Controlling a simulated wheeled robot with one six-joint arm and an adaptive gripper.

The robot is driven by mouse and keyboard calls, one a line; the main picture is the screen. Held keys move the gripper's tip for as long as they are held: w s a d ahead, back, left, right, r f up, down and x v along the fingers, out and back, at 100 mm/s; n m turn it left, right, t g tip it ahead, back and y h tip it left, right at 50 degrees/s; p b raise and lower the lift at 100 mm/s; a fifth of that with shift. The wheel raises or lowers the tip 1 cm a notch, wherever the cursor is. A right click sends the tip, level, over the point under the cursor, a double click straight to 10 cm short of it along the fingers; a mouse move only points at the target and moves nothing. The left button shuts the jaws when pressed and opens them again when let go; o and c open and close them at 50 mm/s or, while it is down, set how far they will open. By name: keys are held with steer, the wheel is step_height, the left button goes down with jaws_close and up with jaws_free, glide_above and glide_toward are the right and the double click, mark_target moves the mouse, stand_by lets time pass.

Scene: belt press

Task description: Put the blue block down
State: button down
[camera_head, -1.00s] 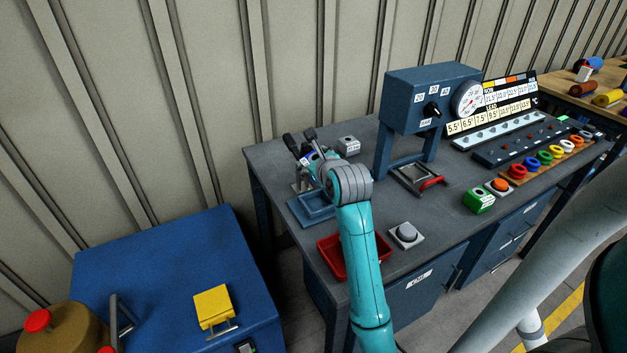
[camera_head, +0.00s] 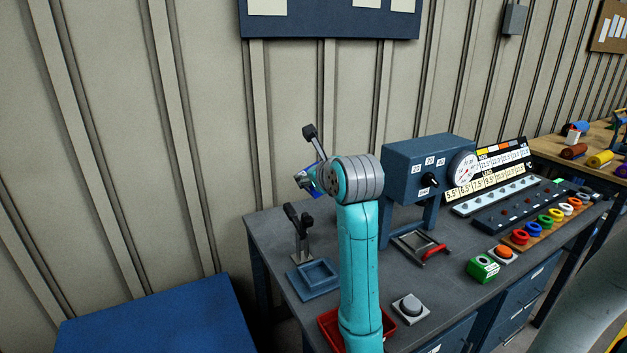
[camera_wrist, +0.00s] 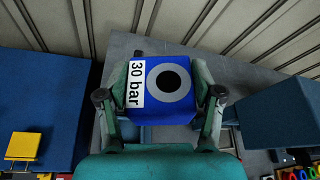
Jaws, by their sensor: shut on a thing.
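The blue block (camera_wrist: 182,112) carries a white "30 bar" label and a black spot inside a grey ring on its face. My gripper (camera_wrist: 161,92) is shut on it, with one finger on each side in the wrist view. In the head view the block (camera_head: 302,182) is partly hidden by my gripper (camera_head: 313,180). It is held in the air, above the left end of the grey bench (camera_head: 270,227). The underside of the block cannot be seen.
A blue square tray (camera_head: 334,284) and a dark-handled clamp (camera_head: 300,238) stand below on the bench. The gauge press (camera_head: 400,160) is to the right. A red tray (camera_head: 329,322) is in front. The corrugated wall rises close behind.

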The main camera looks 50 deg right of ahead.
stand_by(0.3)
step_height(320, 180, down, 9)
glide_above(314, 278)
step_height(314, 278, down, 18)
steer(key=shift+d+f, duration=0.1)
steer(key=shift+f, duration=0.15)
stand_by(0.6)
steer(key=shift+c, duration=0.9)
jaws_free()
steer(key=shift+f, duration=0.2)
